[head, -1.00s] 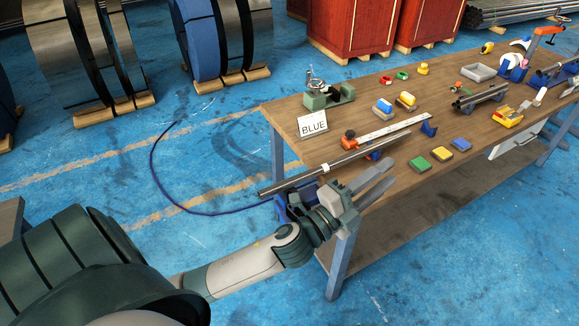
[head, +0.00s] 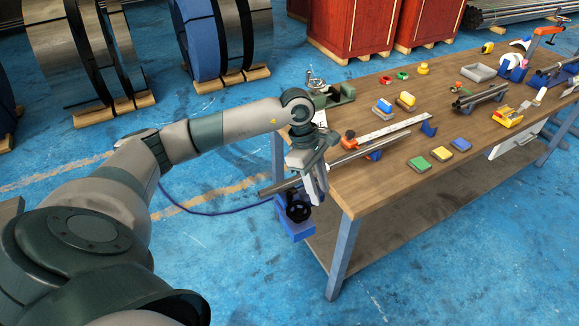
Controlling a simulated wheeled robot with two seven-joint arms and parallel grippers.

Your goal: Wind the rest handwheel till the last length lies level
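A blue rest (head: 296,231) with a black handwheel (head: 298,207) stands at the near left end of the bench. A long grey tube (head: 370,145) runs along the bench, and its left end (head: 270,190) sticks out past the bench edge. My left gripper (head: 318,198) points down beside the tube, just above and right of the handwheel, and hides part of the tube and the rest. It looks apart from the wheel. Its fingers overlap in this view, so their gap cannot be told. My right gripper is not in view.
The wooden bench (head: 460,190) holds a green vice (head: 335,97), a white scale strip (head: 393,128), green, yellow and blue blocks (head: 440,153), and a tube rack (head: 480,97). My arm covers most of a white card by the vice. Red crates (head: 360,25) stand behind.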

